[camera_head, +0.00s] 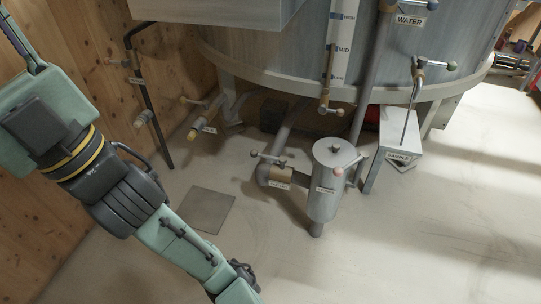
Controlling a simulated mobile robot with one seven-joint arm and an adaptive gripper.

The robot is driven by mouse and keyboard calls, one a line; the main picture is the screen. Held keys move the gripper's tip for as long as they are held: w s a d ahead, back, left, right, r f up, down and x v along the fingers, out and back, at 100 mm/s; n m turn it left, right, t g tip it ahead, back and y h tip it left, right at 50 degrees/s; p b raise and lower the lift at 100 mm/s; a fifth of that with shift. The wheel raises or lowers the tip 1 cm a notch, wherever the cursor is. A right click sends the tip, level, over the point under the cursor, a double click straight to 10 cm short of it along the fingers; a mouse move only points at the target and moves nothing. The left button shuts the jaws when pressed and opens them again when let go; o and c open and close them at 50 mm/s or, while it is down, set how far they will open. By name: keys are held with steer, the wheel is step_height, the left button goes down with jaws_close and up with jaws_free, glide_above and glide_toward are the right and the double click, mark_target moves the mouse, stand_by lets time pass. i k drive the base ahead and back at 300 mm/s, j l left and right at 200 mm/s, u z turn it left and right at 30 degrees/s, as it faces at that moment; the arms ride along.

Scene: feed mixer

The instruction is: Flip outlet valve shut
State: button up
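A brass valve (275,173) sits low on the grey pipe that runs from under the tank to the upright metal cylinder. A small label hangs below it; its lettering is too small to read surely, so I cannot confirm that it is the outlet valve. Its lever (268,158) lies crosswise above the body, with a pale knob at its left end. Whether the valve is open or shut I cannot tell. My arm comes down from the upper left, left of this valve, and leaves at the bottom edge. My gripper is not in view.
The metal cylinder (325,195) with a red-knobbed lever stands right of the valve. A grey stand labelled SAMPLE (399,150) is farther right. The large tank (270,50) overhangs behind. Other valves (208,115) are near the wooden wall. The floor in front is clear.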

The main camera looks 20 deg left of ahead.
mark_target(282, 160)
steer(key=i+l+u, duration=0.1)
steer(key=u, duration=0.3)
steer(key=l+u, duration=0.1)
steer(key=u, duration=0.25)
steer(key=i+l+u, duration=0.1)
steer(key=u, duration=0.3)
steer(key=i+l, duration=0.1)
steer(key=i, duration=0.4)
